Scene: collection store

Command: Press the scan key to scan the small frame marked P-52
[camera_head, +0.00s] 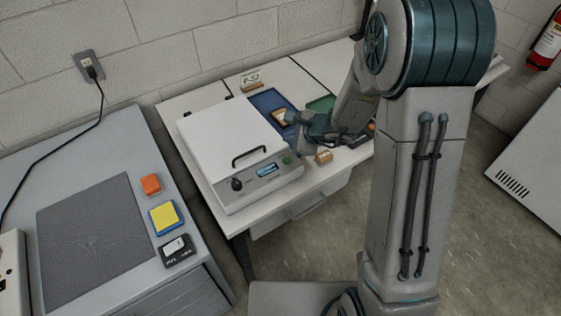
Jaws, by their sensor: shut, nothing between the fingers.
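The white flatbed machine (228,136) stands on the white table with its lid down. Its grey front panel carries a black knob, a small lit display (267,170) and a round green key (287,159) at the right end. A small wood-coloured frame (279,115) lies on the blue mat behind the machine's right side. My gripper (291,118) is shut, pointing left, right beside this frame; I cannot tell whether they touch. A small card (251,78) stands at the back with lettering too small to read surely. No mark is readable on the frame.
A small wooden block (324,157) sits at the table's front edge, right of the machine. The left bench holds a dark mat (95,240), an orange block, a yellow-blue pad and a black device.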

